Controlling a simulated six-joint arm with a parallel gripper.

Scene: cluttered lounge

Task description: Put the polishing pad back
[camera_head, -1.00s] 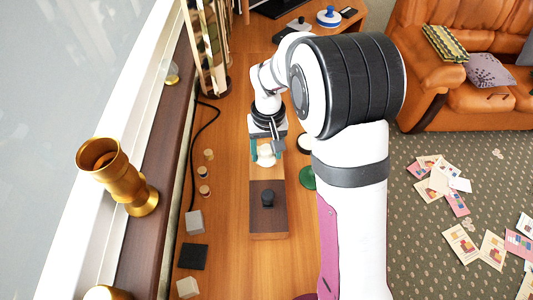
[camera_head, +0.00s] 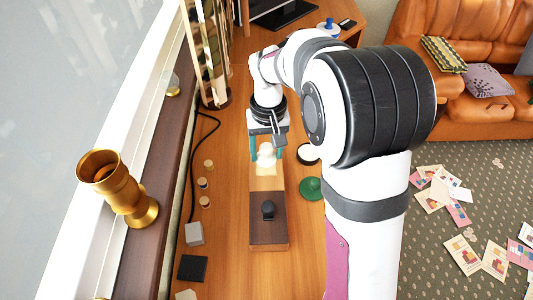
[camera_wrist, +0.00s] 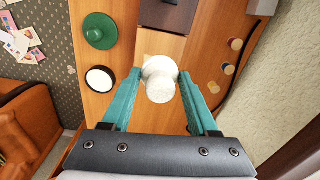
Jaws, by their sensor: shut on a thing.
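My gripper (camera_head: 267,157) is shut on a white, rounded, knob-like piece (camera_wrist: 159,80), which seems to be the polishing pad or its handle. The piece also shows between the teal fingers in the head view (camera_head: 266,154). It is over the pale end of a two-tone wooden board (camera_head: 265,183); whether it touches the board is unclear. The board's dark end (camera_head: 268,232) carries a black knobbed piece (camera_head: 268,209). The underside of the held piece is hidden.
A green knobbed disc (camera_head: 311,188) and a white disc with a dark rim (camera_head: 307,153) lie right of the board. A brass vase (camera_head: 124,190) stands on the sill.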

